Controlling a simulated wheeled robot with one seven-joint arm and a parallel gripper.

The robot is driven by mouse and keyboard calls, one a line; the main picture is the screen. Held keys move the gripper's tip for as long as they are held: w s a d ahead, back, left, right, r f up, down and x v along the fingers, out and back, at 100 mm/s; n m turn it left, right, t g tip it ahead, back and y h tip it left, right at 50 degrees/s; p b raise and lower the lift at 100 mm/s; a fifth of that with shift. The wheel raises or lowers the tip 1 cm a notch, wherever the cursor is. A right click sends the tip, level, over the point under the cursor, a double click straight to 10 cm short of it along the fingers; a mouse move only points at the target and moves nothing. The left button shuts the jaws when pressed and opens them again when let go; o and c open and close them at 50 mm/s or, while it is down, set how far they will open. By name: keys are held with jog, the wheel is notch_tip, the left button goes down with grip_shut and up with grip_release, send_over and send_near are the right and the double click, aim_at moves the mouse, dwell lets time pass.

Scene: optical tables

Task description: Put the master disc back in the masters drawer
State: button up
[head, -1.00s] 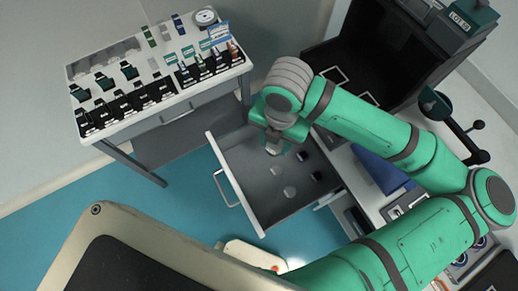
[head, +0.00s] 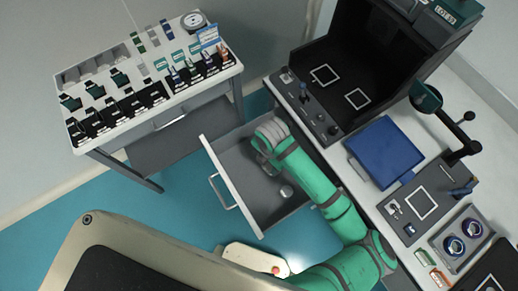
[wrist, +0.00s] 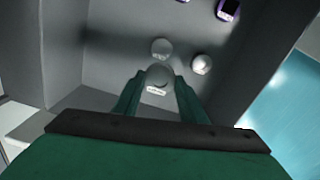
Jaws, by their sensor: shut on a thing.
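The drawer (head: 222,172) stands pulled open below the bench, grey inside with a pale front and handle. My gripper (wrist: 159,84) is down inside the drawer, shut on a small pale round disc (wrist: 157,74) with a white label at its near edge. Two more pale round things lie on the drawer floor, one (wrist: 162,48) just beyond the held disc and one (wrist: 201,64) to its right. In the head view my arm hides the held disc and most of the drawer's right side. I cannot tell whether the held disc touches the floor.
Two dark items with purple edges, one of them here (wrist: 228,10), lie farther inside the drawer. A bench (head: 395,135) with a blue panel (head: 386,152) is right; a side table (head: 160,92) with several small items is left.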

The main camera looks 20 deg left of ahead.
jog(key=w+a+f, duration=0.2)
jog(key=w+f, duration=0.1)
jog(key=w+a+f, duration=0.2)
jog(key=w+f, duration=0.1)
jog(key=w+a+f, duration=0.3)
jog(key=shift+w, duration=0.1)
jog(key=shift+f, duration=1.45)
jog(key=shift+f, duration=0.1)
jog(key=o, duration=1.3)
jog(key=shift+o, duration=0.2)
notch_tip(320, 180, up, 12)
